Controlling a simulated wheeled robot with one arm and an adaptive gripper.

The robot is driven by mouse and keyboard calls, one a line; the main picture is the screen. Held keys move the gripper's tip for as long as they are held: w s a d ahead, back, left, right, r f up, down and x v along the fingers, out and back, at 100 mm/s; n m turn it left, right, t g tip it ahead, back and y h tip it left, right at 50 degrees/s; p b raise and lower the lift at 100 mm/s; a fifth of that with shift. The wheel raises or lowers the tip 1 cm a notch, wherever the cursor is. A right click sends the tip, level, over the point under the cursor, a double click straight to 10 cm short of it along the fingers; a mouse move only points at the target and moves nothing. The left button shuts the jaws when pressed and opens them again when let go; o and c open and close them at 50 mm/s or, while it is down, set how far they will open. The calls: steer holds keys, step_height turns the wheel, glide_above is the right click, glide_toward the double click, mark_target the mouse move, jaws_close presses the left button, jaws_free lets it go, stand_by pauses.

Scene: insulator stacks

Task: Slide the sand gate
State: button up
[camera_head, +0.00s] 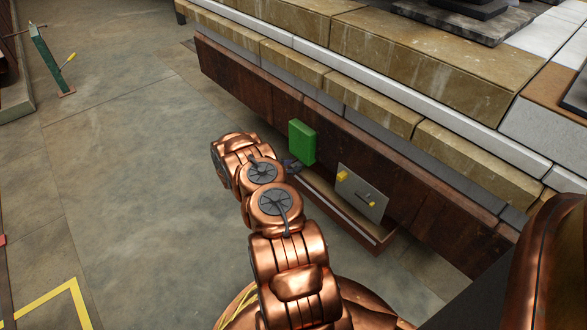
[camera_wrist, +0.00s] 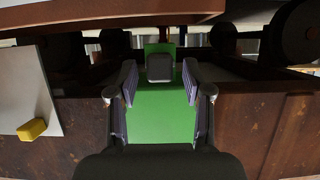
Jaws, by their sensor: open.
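A green panel (camera_head: 302,143) stands upright against the rusty side wall, just beyond my gripper (camera_head: 292,165). In the wrist view the green panel (camera_wrist: 148,112) fills the space behind my gripper (camera_wrist: 160,82). A dark grey rounded block (camera_wrist: 160,67) shows in front of the panel, between the fingertips. The fingers are open, one on each side of it, with gaps showing. I cannot tell whether the block is fixed to the panel. No label shows which part is the sand gate.
A light grey plate (camera_head: 362,194) with a yellow knob (camera_head: 342,176) and a small bar is to the right; its knob (camera_wrist: 32,129) is at left in the wrist view. A rusty ledge (camera_head: 335,205) runs below. A green post (camera_head: 45,58) stands far left. Open floor (camera_head: 120,150) lies left.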

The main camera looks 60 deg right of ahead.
steer(key=shift+s+d+f, duration=0.15)
steer(key=shift+d+f, duration=0.05)
steer(key=shift+d, duration=0.2)
steer(key=shift+c, duration=0.4)
jaws_close()
